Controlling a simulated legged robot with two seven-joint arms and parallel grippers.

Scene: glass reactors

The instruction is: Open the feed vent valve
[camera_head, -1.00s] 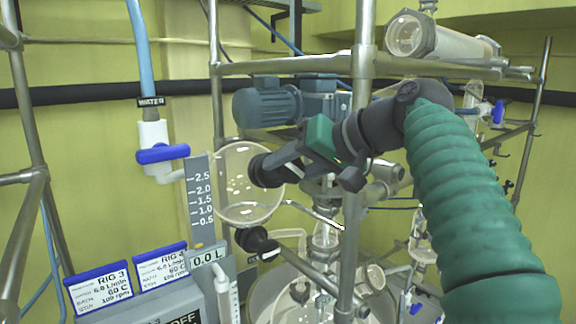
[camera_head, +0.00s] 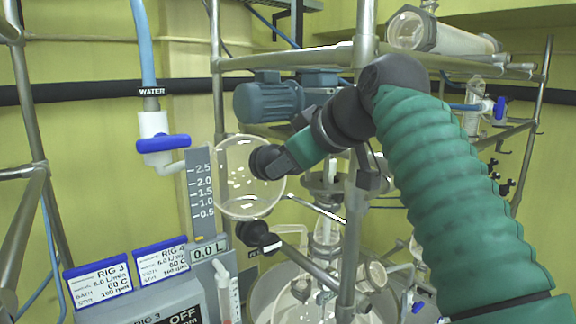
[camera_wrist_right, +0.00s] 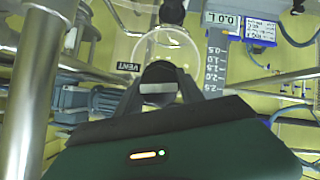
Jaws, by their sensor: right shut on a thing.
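The black knob (camera_head: 264,162) of the upper valve is at the right side of the round glass vessel (camera_head: 234,190) in the head view. My right gripper (camera_head: 280,162) reaches it from the right and is shut on it. Its jaws hide part of the knob. In the wrist view my right gripper (camera_wrist_right: 168,88) points at the vessel (camera_wrist_right: 165,45), with a VENT label (camera_wrist_right: 128,67) beside it. The knob's turn angle is hard to read. My left gripper is in neither view.
A second black knob (camera_head: 254,236) sits just below. A steel upright (camera_head: 358,215) stands close to my right arm, with a blue motor (camera_head: 268,101) behind. A level scale (camera_head: 201,190), a 0.0 L display (camera_head: 208,250) and a blue-handled water valve (camera_head: 163,143) are at left.

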